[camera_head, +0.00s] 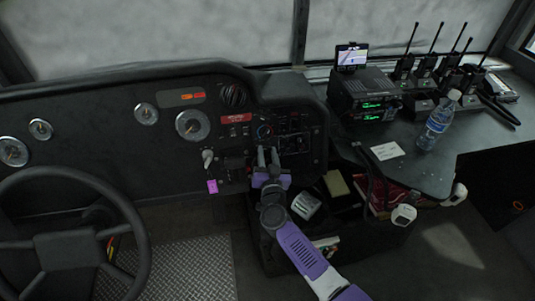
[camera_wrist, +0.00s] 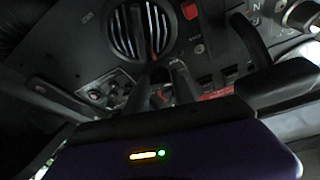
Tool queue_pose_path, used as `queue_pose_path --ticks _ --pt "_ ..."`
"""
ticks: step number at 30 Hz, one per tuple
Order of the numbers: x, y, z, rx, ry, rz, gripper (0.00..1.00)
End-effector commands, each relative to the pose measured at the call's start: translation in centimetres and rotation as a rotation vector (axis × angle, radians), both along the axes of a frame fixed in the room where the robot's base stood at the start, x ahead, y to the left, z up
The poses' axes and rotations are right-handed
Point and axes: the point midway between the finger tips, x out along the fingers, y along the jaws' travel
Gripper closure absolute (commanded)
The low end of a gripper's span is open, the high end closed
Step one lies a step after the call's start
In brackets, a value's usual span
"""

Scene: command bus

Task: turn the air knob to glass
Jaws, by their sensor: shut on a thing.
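The dark dashboard panel (camera_head: 290,125) stands right of the steering wheel. My gripper (camera_head: 268,152) reaches up to its lower part, with its two grey fingers against the controls. In the wrist view my gripper (camera_wrist: 162,78) has its fingertips close together, shut on a small dark knob (camera_wrist: 161,91) on the panel. I take this to be the air knob; the fingers and the dim light hide most of it, and I cannot read its pointer. A round dial with a blue and red ring (camera_head: 265,131) shows just above the fingertips.
A round air vent (camera_wrist: 140,34) and a red switch (camera_wrist: 190,10) sit near the fingertips. A grey lever (camera_head: 207,158) and the steering wheel (camera_head: 70,172) are to the left. A water bottle (camera_head: 438,120) and radios (camera_head: 365,95) stand on the right shelf.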

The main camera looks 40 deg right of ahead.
Motion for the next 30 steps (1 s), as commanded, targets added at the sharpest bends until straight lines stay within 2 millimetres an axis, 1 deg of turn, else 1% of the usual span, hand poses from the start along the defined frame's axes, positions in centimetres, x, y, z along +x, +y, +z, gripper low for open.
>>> queue_pose_path --ticks 5,11,30 --pt "0.03 0.07 0.14 0.024 -0.015 -0.009 1.00" --pt "0.17 0.29 0.41 0.102 -0.067 -0.042 1.00" --pt "0.61 0.66 0.91 0.559 -0.375 -0.244 1.00"
